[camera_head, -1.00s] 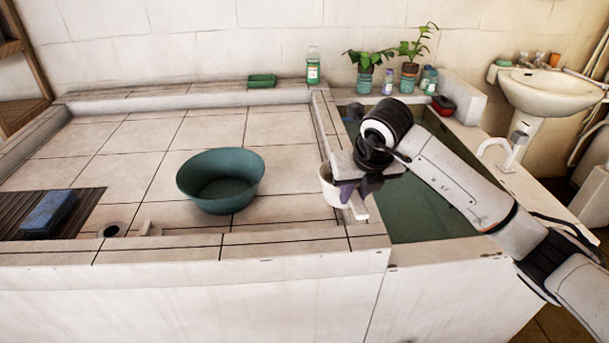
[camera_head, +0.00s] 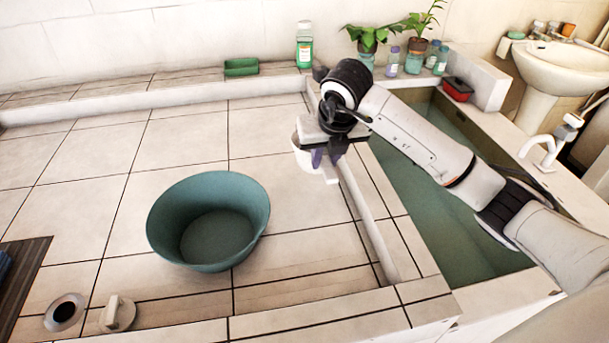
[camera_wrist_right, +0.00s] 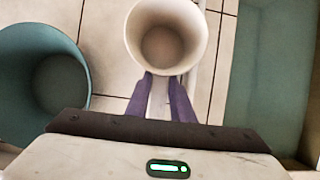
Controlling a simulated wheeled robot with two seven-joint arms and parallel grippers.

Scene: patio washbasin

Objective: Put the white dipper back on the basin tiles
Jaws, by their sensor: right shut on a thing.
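The white dipper (camera_head: 303,157) is in my right gripper (camera_head: 326,157), above the tiles near the low ledge beside the water tank. In the right wrist view the dipper (camera_wrist_right: 166,38) shows its round open mouth, and the purple fingers of my right gripper (camera_wrist_right: 162,88) close on its handle. The handle's end sticks out below the fingers in the head view. The tiled basin top (camera_head: 190,139) lies to the left and below. I cannot tell whether the dipper touches the tiles. My left gripper is in neither view.
A green bowl (camera_head: 208,221) stands on the tiles left of the dipper. A drain hole (camera_head: 65,312) and a pale plug (camera_head: 117,314) are at the front left. The water tank (camera_head: 450,225) lies right of the ledge. Tiles behind the bowl are clear.

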